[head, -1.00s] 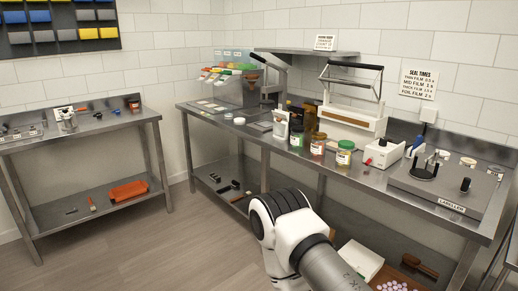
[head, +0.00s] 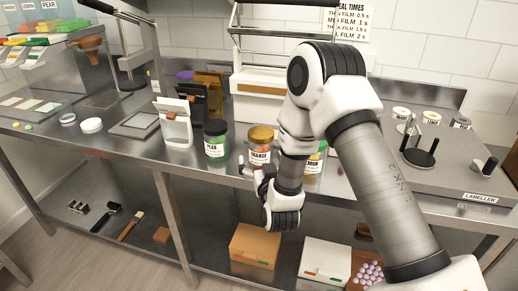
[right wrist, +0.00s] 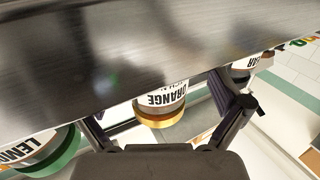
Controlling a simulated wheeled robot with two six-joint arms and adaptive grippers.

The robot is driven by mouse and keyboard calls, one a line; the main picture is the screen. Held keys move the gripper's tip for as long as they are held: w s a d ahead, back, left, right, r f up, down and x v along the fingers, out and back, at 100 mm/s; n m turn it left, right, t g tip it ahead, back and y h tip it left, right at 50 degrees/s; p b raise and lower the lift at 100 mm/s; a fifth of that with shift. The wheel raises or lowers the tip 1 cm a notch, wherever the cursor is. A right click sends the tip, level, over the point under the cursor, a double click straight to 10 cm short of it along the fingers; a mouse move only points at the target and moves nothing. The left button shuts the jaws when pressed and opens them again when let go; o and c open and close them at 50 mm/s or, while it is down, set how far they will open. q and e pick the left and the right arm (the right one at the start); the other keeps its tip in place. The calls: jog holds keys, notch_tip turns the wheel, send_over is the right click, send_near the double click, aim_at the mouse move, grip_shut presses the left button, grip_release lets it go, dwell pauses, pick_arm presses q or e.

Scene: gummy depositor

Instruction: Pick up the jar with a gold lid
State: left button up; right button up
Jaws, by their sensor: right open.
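The jar with a gold lid (head: 261,146), labelled ORANGE, stands upright on the steel bench near its front edge. My right gripper (head: 252,172) is open at the bench's front edge, just in front of this jar. In the right wrist view the jar (right wrist: 163,102) appears upside down, between the spread fingers of my right gripper (right wrist: 168,105). I cannot tell whether either finger touches it. My right arm hides part of the jar's right side in the head view. My left gripper is not in view.
A white pouch (head: 176,122) and a white sealer (head: 258,97) stand nearby. Boxes (head: 254,247) lie on the lower shelf.

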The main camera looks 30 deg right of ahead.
jog(key=shift+w+d+r+p, duration=0.15)
jog(key=shift+w+d+r, duration=0.05)
jog(key=shift+r, duration=0.15)
jog(key=shift+w+d+r+p, duration=0.15)
jog(key=shift+d+r, duration=0.05)
jog(key=shift+r, duration=0.15)
jog(key=shift+w+d, duration=0.25)
jog(key=shift+w+d+f, duration=0.15)
jog(key=shift+w+d, duration=0.05)
jog(key=shift+w, duration=0.15)
jog(key=shift+w+f, duration=0.35)
jog(key=shift+w, duration=0.1)
jog(key=shift+s+a+r, duration=0.1)
jog(key=shift+s+r, duration=0.1)
jog(key=c, duration=1.2)
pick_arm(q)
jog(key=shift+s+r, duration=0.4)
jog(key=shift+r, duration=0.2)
pick_arm(e)
jog(key=shift+w, duration=0.1)
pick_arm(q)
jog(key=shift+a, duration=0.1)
